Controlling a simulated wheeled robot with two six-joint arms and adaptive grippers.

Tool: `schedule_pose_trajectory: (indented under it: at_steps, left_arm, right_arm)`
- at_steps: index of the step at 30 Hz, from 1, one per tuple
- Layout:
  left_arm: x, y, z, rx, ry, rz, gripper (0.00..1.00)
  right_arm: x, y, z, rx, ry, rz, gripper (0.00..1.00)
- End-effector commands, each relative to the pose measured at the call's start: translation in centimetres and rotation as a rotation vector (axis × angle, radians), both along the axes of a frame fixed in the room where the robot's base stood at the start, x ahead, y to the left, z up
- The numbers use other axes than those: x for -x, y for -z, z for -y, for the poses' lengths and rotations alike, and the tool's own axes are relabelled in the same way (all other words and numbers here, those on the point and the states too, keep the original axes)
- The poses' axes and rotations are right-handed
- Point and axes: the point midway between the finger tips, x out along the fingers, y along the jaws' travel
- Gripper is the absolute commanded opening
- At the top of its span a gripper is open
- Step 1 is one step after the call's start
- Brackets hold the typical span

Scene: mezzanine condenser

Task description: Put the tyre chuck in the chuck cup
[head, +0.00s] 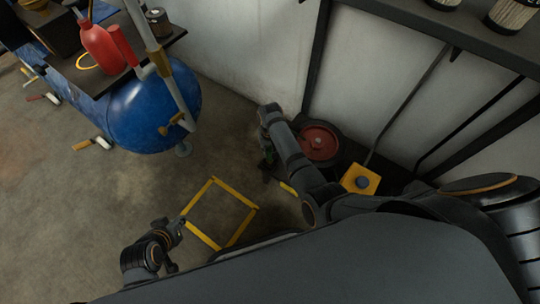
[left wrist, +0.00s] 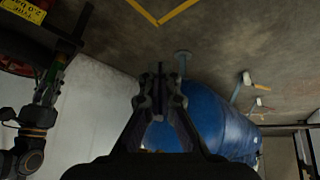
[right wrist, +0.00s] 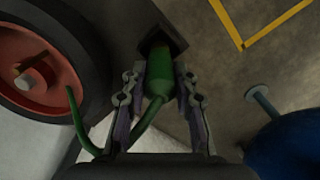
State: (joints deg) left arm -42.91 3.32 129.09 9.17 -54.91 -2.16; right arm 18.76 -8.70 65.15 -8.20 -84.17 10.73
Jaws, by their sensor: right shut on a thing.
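The tyre chuck (right wrist: 158,75) is a green piece with a curved green arm beside it. My right gripper (right wrist: 160,95) is shut on it in the right wrist view. The chuck's far end is at the mouth of a dark square holder (right wrist: 165,40), seemingly the chuck cup; I cannot tell how deep it sits. In the head view my right gripper (head: 268,162) is beside the red-rimmed wheel, with a bit of green showing. My left gripper (left wrist: 160,80) is empty with its fingertips together; in the head view it is low on the left (head: 180,224).
A wheel with a red rim (head: 319,142) and a yellow block with a grey knob (head: 358,181) stand by the wall. A blue tank (head: 150,112) stands at upper left under a shelf with a red bottle (head: 100,45). A yellow square (head: 212,182) marks clear floor.

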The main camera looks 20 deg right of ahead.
Motion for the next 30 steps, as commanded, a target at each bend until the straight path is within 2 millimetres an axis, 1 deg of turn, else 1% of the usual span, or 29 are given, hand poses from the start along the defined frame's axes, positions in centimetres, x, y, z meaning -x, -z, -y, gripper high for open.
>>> schedule_pose_trajectory:
  at_steps: [1,6,15,21,30]
  left_arm:
    - [-0.8,-0.4,-0.1,-0.002,-0.002,0.035,0.00]
    - [-3.6,-2.2,-0.3,-0.006,-0.013,0.163,0.00]
    - [-7.9,-6.2,-0.6,-0.011,-0.028,0.393,0.00]
    - [-10.2,-9.3,-0.8,-0.014,-0.038,0.547,0.00]
    - [-12.8,-14.4,-1.0,-0.015,-0.049,0.775,0.00]
  right_arm:
    - [0.0,0.2,0.0,0.000,0.000,0.001,0.00]
    - [0.0,0.5,0.0,0.000,0.000,0.001,0.00]
    - [0.0,1.2,0.0,0.000,0.000,0.001,0.00]
    - [0.0,1.6,0.0,0.000,0.000,0.001,0.00]
    - [0.0,2.3,0.0,0.000,0.000,0.001,0.00]
